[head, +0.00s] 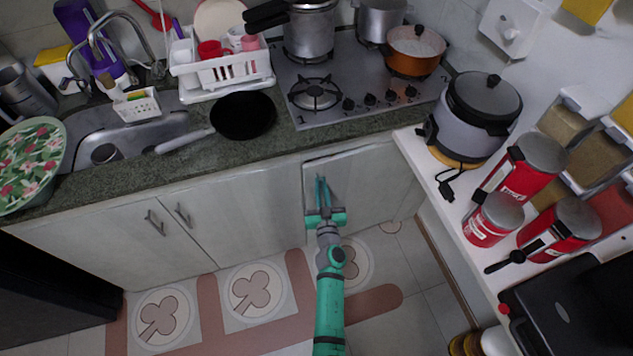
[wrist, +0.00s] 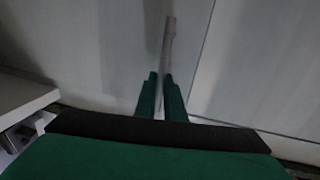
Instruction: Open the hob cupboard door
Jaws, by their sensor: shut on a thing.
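The hob cupboard door (head: 375,185) is the pale panel under the hob in the head view. A thin dark line runs along its top edge, and I cannot tell whether it stands slightly ajar. My gripper (head: 322,190) is at the door's left side and is shut on its upright handle. In the wrist view the grey bar of the handle (wrist: 169,40) runs down between the green fingertips of my gripper (wrist: 160,92). The lower part of the handle is hidden by the fingers. A panel seam shows to the right of the handle there.
The hob (head: 375,85) with pots is above the door. Two closed cupboard doors with handles (head: 155,222) are to the left. A white side counter (head: 425,165) with a cooker and red tins bounds the right. The tiled floor before the door is clear apart from my arm.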

